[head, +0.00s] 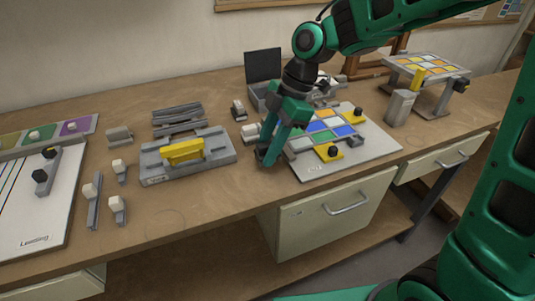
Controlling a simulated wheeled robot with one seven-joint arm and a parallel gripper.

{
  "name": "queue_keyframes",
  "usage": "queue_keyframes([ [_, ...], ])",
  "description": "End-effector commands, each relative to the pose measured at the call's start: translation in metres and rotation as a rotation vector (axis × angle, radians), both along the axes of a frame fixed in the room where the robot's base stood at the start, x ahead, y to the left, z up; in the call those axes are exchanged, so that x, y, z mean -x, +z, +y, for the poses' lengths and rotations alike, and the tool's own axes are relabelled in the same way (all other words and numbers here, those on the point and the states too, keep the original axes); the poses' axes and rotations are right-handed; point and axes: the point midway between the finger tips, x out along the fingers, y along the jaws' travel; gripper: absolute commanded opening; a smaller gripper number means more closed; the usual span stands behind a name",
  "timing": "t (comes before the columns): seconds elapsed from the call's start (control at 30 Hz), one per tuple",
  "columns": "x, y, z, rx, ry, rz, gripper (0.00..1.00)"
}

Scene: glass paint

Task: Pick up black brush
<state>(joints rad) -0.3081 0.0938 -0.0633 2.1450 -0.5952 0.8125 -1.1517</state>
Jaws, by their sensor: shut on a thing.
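My gripper (268,157) points down at the left edge of the pale board with the coloured tiles, low over the table. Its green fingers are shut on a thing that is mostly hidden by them. Only a small dark part shows between the fingers, and I take it for the black brush; its shape and its contact with the table cannot be made out.
The pale board (372,160) bears coloured tiles and yellow blocks with black knobs. A grey tray (222,158) with a yellow handle stands to the left. Grey-white tools (117,208) and a lettered board (42,225) lie farther left. The front table strip is clear.

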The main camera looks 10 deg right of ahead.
Motion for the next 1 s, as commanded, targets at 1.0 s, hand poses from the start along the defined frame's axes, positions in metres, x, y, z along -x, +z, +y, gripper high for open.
queue_keyframes([
  [1.0, 0.081, 0.08, 0.084, 0.001, 0.001, -0.001, 0.1],
])
